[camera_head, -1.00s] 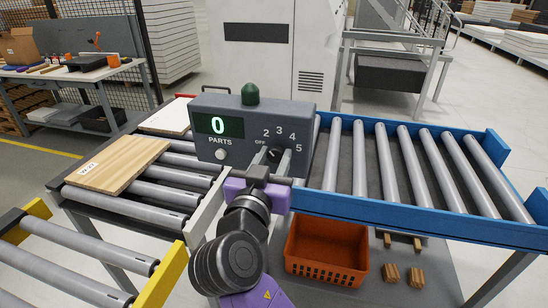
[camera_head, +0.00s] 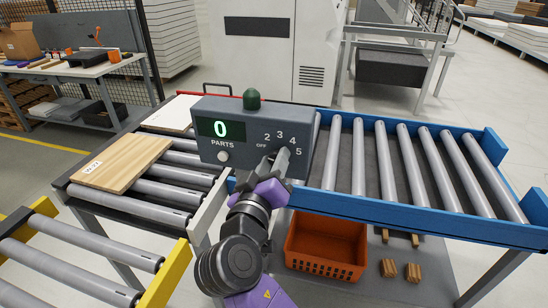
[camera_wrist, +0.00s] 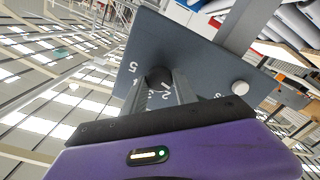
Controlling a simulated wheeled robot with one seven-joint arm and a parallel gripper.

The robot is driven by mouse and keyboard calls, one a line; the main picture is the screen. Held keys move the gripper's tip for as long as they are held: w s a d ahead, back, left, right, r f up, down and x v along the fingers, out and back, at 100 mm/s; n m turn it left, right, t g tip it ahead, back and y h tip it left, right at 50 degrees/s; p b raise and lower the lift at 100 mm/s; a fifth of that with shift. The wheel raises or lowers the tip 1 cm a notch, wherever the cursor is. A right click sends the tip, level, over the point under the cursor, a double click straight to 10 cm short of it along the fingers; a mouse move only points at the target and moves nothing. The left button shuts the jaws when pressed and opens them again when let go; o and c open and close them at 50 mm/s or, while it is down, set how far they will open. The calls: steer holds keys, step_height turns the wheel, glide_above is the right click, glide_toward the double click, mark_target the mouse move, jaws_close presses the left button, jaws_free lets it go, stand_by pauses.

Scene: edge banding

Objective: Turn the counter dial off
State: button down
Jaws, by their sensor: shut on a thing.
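The grey counter box (camera_head: 240,138) stands over the rollers and shows a green 0 above the word PARTS. Its dial face has OFF, 2, 3, 4 and 5. The dark round dial (camera_wrist: 157,76) shows between my fingertips in the wrist view; in the head view my fingers mostly cover it. My gripper (camera_head: 278,158) is shut on the dial, with its purple body tilted. I cannot tell surely which mark the dial points to.
A round white button (camera_head: 223,156) sits left of the dial, and a green dome (camera_head: 251,99) tops the box. A wooden board (camera_head: 121,164) lies on the left rollers. A blue-framed roller conveyor (camera_head: 400,205) runs right. An orange crate (camera_head: 326,246) stands below.

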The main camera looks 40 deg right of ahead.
steer(key=shift+n, duration=0.3)
steer(key=c, duration=1)
jaws_free()
steer(key=shift+a, duration=0.1)
steer(key=b+v, duration=0.2)
steer(key=v, duration=0.5)
steer(key=shift+s+a, duration=0.25)
